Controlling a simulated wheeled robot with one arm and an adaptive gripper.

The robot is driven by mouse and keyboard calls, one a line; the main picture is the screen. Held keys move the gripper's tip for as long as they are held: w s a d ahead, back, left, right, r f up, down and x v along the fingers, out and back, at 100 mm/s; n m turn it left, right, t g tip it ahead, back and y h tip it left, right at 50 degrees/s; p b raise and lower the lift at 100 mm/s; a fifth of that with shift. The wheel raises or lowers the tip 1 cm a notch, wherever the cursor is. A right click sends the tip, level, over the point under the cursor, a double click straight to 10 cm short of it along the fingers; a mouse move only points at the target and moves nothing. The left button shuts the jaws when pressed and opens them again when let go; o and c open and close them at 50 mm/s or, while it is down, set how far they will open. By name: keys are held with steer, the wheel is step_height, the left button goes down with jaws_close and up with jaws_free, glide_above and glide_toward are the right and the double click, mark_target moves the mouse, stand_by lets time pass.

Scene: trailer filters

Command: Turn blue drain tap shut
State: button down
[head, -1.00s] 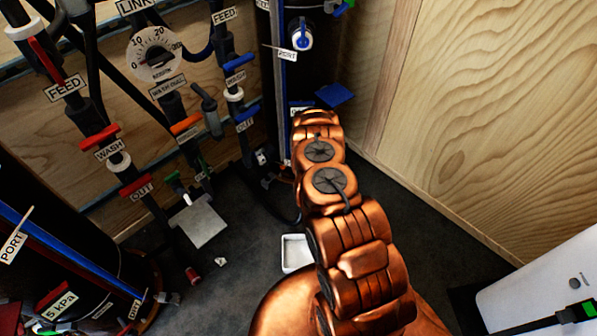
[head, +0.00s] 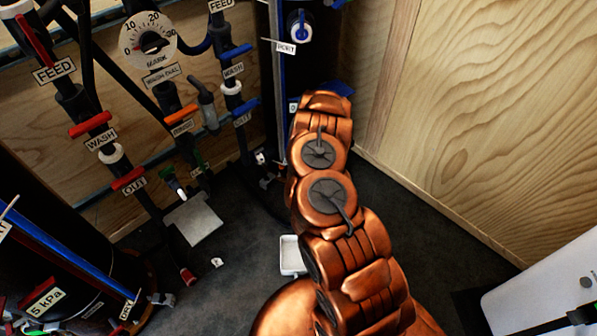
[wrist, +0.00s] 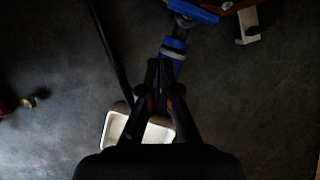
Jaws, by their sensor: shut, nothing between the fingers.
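In the wrist view, a blue tap handle (wrist: 193,11) shows at the top edge, partly cut off. A dark pipe end with a blue ring (wrist: 174,48) runs down from it; I take this to be the drain tap. My gripper (wrist: 156,66) is shut and empty, its fingertips just below and left of the blue ring, overlapping the pipe end in the picture. I cannot tell whether they touch. In the head view, my copper arm hides the gripper and the drain tap.
A white tray (head: 292,254) lies on the floor, also in the wrist view (wrist: 116,122). A dark hose (wrist: 112,55) runs left of the gripper. Labelled pipes with red taps (head: 90,125) stand left, a wooden wall (head: 480,110) right. Dark floor lies between.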

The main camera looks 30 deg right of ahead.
steer(key=a+v, duration=0.1)
steer(key=v, duration=0.5)
steer(key=shift+r+p, duration=0.2)
steer(key=shift+p, duration=0.25)
